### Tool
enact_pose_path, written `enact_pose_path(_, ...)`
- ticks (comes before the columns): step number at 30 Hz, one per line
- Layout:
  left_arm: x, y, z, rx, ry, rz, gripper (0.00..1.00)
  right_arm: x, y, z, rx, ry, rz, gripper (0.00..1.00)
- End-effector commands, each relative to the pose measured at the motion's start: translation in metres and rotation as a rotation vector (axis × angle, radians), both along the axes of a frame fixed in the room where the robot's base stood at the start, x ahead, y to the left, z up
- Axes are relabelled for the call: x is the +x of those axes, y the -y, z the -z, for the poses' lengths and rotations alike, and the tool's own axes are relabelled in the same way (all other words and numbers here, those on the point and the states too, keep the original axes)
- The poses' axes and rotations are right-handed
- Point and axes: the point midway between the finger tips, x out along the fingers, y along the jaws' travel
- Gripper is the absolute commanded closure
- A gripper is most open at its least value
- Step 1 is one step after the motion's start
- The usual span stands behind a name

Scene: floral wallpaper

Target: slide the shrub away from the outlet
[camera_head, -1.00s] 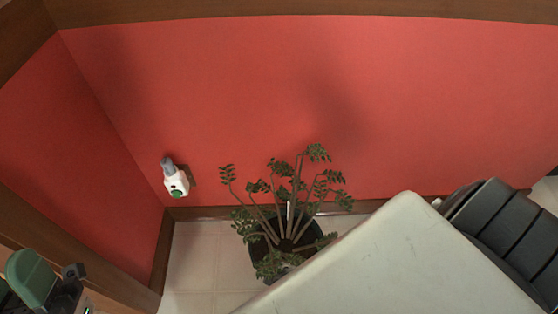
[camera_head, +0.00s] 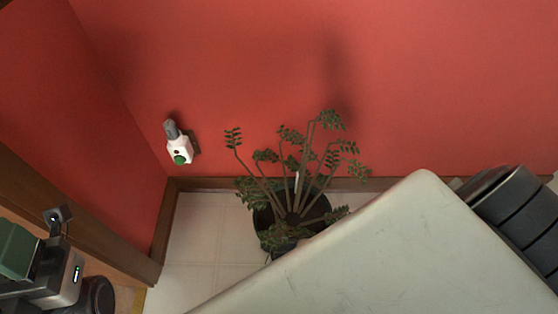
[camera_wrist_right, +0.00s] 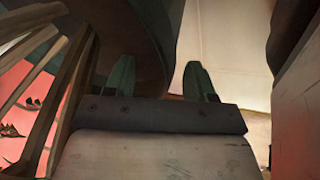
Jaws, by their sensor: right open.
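The shrub (camera_head: 297,178) stands on the floor in a black pot (camera_head: 268,222) by the red wall. The outlet device (camera_head: 179,145), white with a green part, sits on the wall to the shrub's left. In the right wrist view the dark pot (camera_wrist_right: 150,30) and brown stems (camera_wrist_right: 65,90) are close. My right gripper (camera_wrist_right: 158,80) is open there. Its left finger overlaps the pot and its right finger shows against the pale floor; contact cannot be told. My left gripper (camera_head: 45,275) is at the lower left, away from the shrub, its fingers not clear.
A large pale scratched surface (camera_head: 400,250), possibly part of me, covers the lower right and hides part of the pot. Tiled floor (camera_head: 205,235) is bare left of the pot. Brown skirting (camera_head: 165,220) runs along the walls to a corner at left.

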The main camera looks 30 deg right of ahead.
Motion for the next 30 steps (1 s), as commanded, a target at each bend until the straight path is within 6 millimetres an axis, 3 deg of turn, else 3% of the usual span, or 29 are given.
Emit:
enact_pose_path(7, 0.0001, 0.0, -0.0006, 0.0, 0.0, 0.0, 0.57, 0.0002, -0.0002, -0.0004, 0.0, 0.0, 0.0, 0.46)
enact_pose_path(18, 0.0, 0.0001, -0.0005, 0.0, 0.0, 0.0, 0.57, 0.0002, -0.0002, -0.0005, 0.001, 0.001, 0.0, 1.0)
enact_pose_path(30, -0.0002, 0.0002, -0.0006, 0.0, 0.001, 0.0, 0.57, 0.0002, 0.0, -0.0004, -0.002, 0.0, -0.002, 1.0)
